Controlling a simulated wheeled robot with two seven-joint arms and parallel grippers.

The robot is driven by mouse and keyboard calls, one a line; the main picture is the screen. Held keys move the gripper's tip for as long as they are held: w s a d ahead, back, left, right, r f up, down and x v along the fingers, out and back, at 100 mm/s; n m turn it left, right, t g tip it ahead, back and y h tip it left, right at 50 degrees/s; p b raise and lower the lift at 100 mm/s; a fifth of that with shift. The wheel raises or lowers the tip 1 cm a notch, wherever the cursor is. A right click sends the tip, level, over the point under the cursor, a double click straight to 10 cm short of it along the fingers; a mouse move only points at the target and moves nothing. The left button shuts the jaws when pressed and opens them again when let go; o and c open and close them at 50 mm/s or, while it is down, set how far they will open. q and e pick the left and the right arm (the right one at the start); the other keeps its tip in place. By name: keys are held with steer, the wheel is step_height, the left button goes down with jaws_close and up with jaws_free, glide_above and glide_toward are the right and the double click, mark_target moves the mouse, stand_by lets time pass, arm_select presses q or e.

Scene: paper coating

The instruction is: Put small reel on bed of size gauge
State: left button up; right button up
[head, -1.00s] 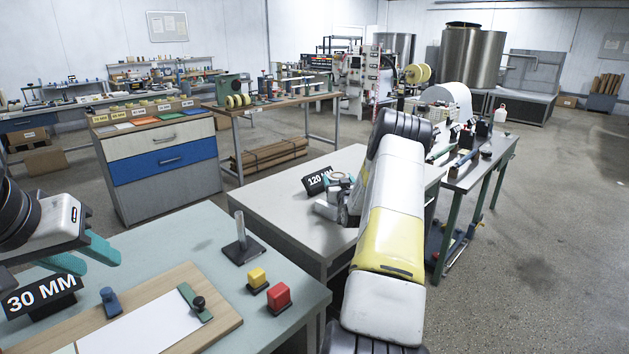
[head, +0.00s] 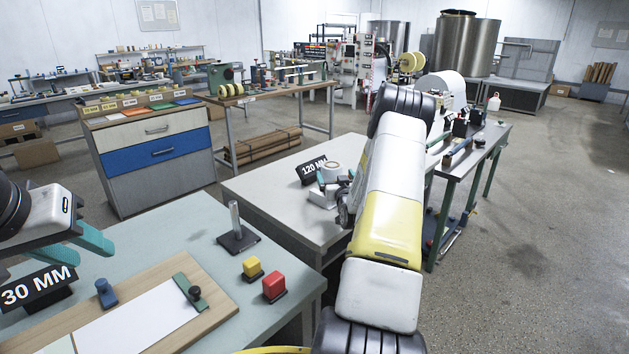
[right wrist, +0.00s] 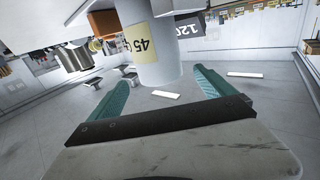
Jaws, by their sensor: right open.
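A white paper reel (right wrist: 150,60) with a yellow label reading 45 shows in the right wrist view, between and beyond the fingers of my right gripper (right wrist: 160,80). The gripper is open; contact with the reel cannot be told. In the head view my right forearm hides most of this gripper, beside the 120 MM sign (head: 313,170) on the middle table. A pale ring (head: 332,165) and a white object (head: 322,197) show there, partly hidden. My left gripper (head: 92,255) is open and empty above the near table. I cannot pick out the size gauge for sure.
The near table holds a 30 MM sign (head: 38,288), a wooden board (head: 215,308) with white paper, a metal post on a black base (head: 237,238), and yellow (head: 253,267) and red (head: 274,286) buttons. A tool-covered table (head: 470,160) stands right. Open floor (head: 550,230) lies beyond it.

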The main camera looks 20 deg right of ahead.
steer(key=v, duration=0.5)
steer(key=s+a+r+n+g+y, duration=0.1)
steer(key=s+a+r+g+y, duration=0.15)
steer(key=a+r, duration=0.55)
steer(key=s+a+r+n+g+y, duration=0.1)
steer(key=s+a+r+g, duration=0.25)
steer(key=a+r, duration=0.5)
steer(key=s+a+r+g+y, duration=0.1)
steer(key=s+a, duration=0.3)
steer(key=s, duration=0.5)
steer(key=s+a+r+n+g+y, duration=0.1)
steer(key=s+a, duration=0.4)
steer(key=s, duration=0.5)
steer(key=s+a+r+g+y, duration=0.1)
steer(key=s+a+g, duration=0.2)
steer(key=s, duration=0.6)
steer(key=shift+s+a+n, duration=0.3)
steer(key=shift+s+a, duration=0.05)
steer(key=shift+a, duration=0.8)
